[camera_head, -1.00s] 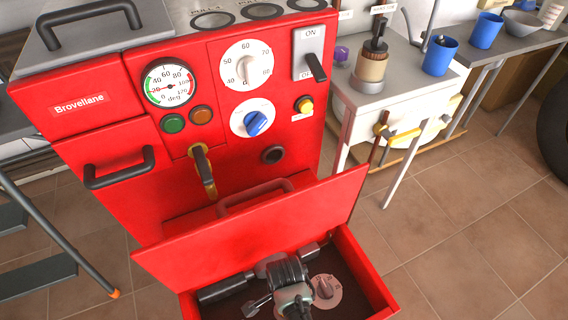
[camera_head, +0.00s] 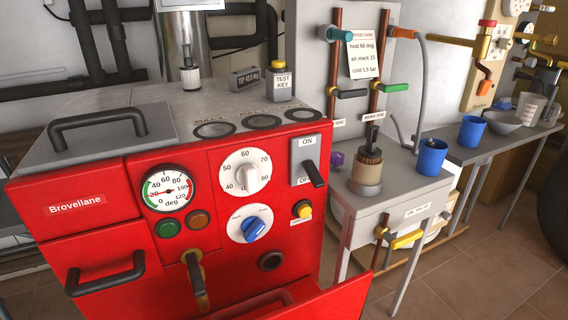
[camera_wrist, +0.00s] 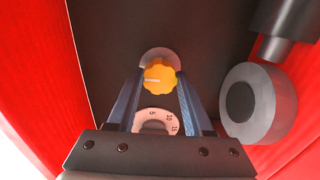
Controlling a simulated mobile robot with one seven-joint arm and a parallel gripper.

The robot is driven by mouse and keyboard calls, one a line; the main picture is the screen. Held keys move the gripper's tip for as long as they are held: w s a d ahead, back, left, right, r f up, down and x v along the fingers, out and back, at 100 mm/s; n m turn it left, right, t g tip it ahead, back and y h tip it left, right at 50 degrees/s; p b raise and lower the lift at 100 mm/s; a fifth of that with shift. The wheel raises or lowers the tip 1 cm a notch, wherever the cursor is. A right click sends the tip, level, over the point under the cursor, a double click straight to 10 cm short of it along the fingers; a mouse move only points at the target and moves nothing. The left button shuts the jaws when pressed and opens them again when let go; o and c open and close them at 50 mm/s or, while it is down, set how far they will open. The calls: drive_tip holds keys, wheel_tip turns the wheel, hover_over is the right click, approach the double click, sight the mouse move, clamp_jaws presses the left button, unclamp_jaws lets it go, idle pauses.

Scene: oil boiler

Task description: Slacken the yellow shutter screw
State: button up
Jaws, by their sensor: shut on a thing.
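The yellow shutter screw (camera_wrist: 160,79) is a lobed yellow knob in the wrist view, just above a pale dial with numbers (camera_wrist: 154,121). My gripper (camera_wrist: 160,84) has its two blue fingers on either side of the screw and is shut on it. A small pale mark shows on the screw's face. A grey round plate (camera_wrist: 159,54) shows partly behind the screw. In the head view my gripper and the screw are out of the frame.
Red walls (camera_wrist: 290,150) flank the dark space around my gripper. A grey cylinder (camera_wrist: 258,103) stands close on the right. In the head view, the red boiler front (camera_head: 110,225) carries gauges and knobs, with the open red flap (camera_head: 330,305) below.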

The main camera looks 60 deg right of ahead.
clamp_jaws()
drive_tip(key=n+p, duration=0.1)
drive_tip(key=n, duration=0.1)
drive_tip(key=n+p, duration=0.1)
drive_tip(key=p, duration=0.1)
drive_tip(key=shift+a+r+n, duration=0.1)
drive_tip(key=shift+r+n, duration=0.1)
drive_tip(key=shift+n, duration=0.2)
drive_tip(key=n+p, duration=0.2)
drive_tip(key=n, duration=0.4)
drive_tip(key=shift+f+p, duration=0.1)
drive_tip(key=shift+p, duration=0.25)
drive_tip(key=n+p, duration=0.1)
drive_tip(key=n, duration=0.4)
drive_tip(key=shift+n, duration=0.3)
drive_tip(key=n, duration=0.5)
drive_tip(key=shift+f+n+p, duration=0.1)
drive_tip(key=shift+n+p, duration=0.2)
drive_tip(key=shift+p, duration=0.05)
